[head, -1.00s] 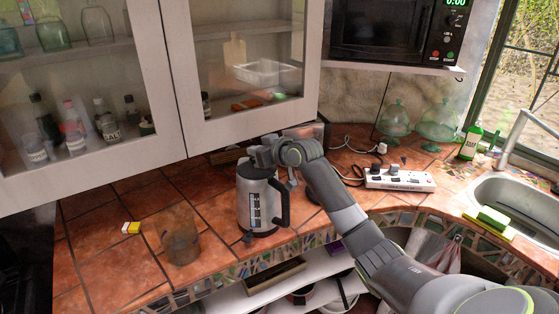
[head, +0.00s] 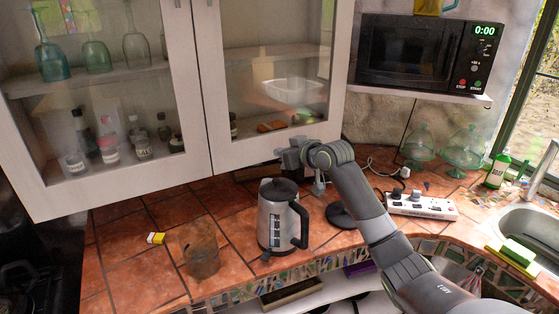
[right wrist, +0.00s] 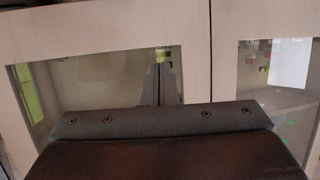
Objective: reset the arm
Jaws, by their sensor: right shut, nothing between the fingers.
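My right arm reaches in from the lower right of the head view. Its gripper (head: 287,158) is shut and empty, in front of the lower edge of the wall cabinet (head: 200,90) and above the kettle in the picture. The steel kettle (head: 271,222) with black lid and handle stands upright on the tiled counter, its lid in full view. My left gripper is not in view.
A brown transparent glass (head: 202,255) and a small yellow-and-white item (head: 156,238) stand left of the kettle. A black round base (head: 342,216) and a power strip (head: 422,206) lie to its right. The microwave (head: 420,55) sits on a shelf above.

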